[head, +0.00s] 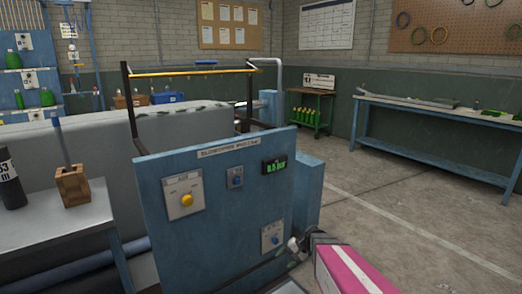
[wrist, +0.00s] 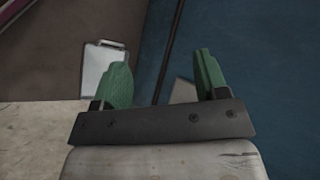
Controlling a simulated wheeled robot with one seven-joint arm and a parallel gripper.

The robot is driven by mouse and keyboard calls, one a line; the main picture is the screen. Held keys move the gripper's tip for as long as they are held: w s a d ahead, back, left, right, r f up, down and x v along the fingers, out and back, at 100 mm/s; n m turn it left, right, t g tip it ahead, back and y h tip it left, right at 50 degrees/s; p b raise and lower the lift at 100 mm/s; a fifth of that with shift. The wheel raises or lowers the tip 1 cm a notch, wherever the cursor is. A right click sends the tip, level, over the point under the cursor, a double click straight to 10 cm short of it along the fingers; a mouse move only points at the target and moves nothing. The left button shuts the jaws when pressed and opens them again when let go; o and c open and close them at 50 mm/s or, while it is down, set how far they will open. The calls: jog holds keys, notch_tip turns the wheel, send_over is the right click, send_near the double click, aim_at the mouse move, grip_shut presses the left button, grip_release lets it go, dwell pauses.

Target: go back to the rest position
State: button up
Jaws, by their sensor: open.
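My gripper (wrist: 163,76) shows in the wrist view with its two green fingers spread apart and nothing held between them. A blue surface lies beyond the fingers, crossed by a dark line. A pale plate (wrist: 98,65) shows behind the left finger; I cannot tell whether they touch. In the head view, the blue control panel (head: 215,240) stands in front, with a yellow knob (head: 187,200), a blue knob (head: 237,181) and a lit green display (head: 275,167). A lower plate with a blue knob (head: 272,238) is near its right bottom. I cannot make out the fingers in the head view.
A pink block with a white stripe (head: 348,272) is at the bottom right. A grey table (head: 75,222) at left bears a wooden holder (head: 75,186) and a dark cylinder (head: 10,180). A blue bench (head: 440,112) lines the right wall. Open floor (head: 400,190) lies before it.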

jog(key=s+d+r+n+h, duration=0.3)
jog(key=s+d+r+h, duration=0.5)
jog(key=s+r, duration=0.1)
jog(key=shift+r+t+h, duration=0.3)
jog(key=shift+r+h, duration=0.1)
jog(key=shift+r, duration=0.05)
